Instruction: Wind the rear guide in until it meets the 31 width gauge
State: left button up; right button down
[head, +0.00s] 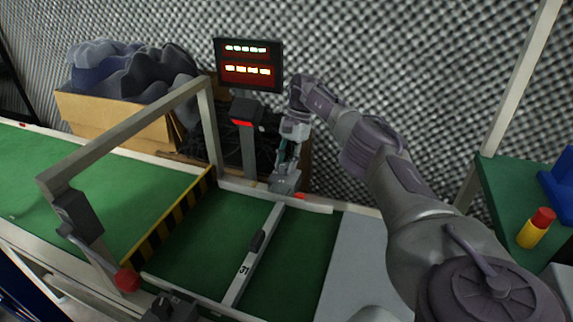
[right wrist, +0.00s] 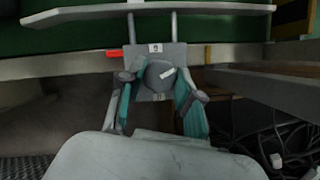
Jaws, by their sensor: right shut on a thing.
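The rear guide (head: 240,188) is a pale rail along the far edge of the green belt. In the right wrist view the rear guide (right wrist: 210,9) runs across the top on two rods. The 31 width gauge (head: 238,283) is a pale bar lying across the belt with a dark handle. Its far end is close to the guide; I cannot tell if they touch. My right gripper (head: 287,163) is behind the guide. In the wrist view its teal fingers (right wrist: 160,92) are shut on a grey knob (right wrist: 158,74) at the guide's bracket. My left gripper is not visible.
A grey frame (head: 130,130) with a red knob (head: 127,280) spans the belt at left. A lit display (head: 248,65) stands behind the belt. A box of dark foam (head: 115,120) is at back left.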

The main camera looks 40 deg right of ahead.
aim_at(287, 164)
dwell(0.3)
jog(key=c, duration=0.8)
grip_release()
notch_tip(287, 164, up, 10)
jog(key=shift+f, duration=0.1)
